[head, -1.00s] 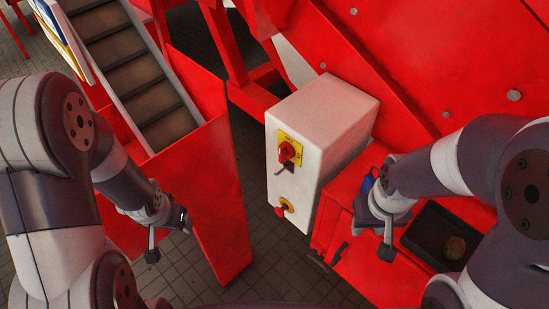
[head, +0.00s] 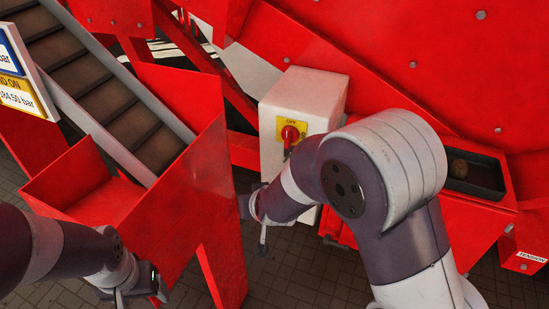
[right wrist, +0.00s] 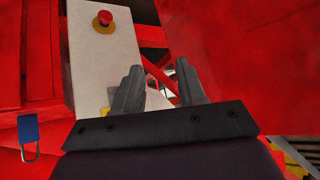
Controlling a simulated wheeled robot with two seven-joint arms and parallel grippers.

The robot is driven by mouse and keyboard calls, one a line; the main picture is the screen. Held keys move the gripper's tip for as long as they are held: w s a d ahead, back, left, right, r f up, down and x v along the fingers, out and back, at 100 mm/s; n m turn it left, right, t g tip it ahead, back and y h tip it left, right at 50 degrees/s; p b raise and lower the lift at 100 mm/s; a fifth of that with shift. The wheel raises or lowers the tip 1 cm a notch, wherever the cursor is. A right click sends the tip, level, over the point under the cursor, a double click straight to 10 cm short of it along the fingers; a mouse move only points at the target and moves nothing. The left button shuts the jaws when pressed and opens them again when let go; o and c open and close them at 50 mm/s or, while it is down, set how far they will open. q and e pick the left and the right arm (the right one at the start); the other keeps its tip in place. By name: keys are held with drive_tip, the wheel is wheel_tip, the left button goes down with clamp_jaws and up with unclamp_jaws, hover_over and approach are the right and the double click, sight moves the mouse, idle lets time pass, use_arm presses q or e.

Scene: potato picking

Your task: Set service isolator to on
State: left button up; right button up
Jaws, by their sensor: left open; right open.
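The service isolator is a red rotary switch (head: 290,133) on a yellow plate, high on the front of a pale grey box (head: 312,88). Small lettering shows on the plate, but I cannot read the setting surely. My right gripper (head: 254,228) is below and left of the switch, in front of the box's lower part, apart from the switch. In the right wrist view its two fingers (right wrist: 160,88) are spread with nothing between them. A red push button (right wrist: 104,20) on a yellow base shows on the box there. My left gripper (head: 140,294) is open and empty at lower left.
A red chute panel (head: 185,200) and a slatted conveyor (head: 85,75) stand left of the box. A blue padlock (right wrist: 28,128) hangs at the left of the wrist view. Tiled floor shows below.

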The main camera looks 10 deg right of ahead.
drive_tip(key=w+m+t+h+b, duration=0.2)
drive_tip(key=w+t+h+b, duration=0.1)
drive_tip(key=w+t, duration=0.3)
drive_tip(key=m+h+b, duration=0.2)
drive_tip(key=m+h, duration=0.2)
drive_tip(key=h, duration=0.4)
approach(287, 135)
drive_tip(key=shift+m+t, duration=0.3)
drive_tip(key=shift+t, duration=0.1)
drive_tip(key=x, duration=0.3)
drive_tip(key=p+x, duration=0.1)
drive_tip(key=x, duration=0.4)
drive_tip(key=shift+w+d+f+p, duration=0.2)
drive_tip(key=shift+f+p, duration=0.15)
drive_tip(key=shift+f, duration=0.05)
clamp_jaws()
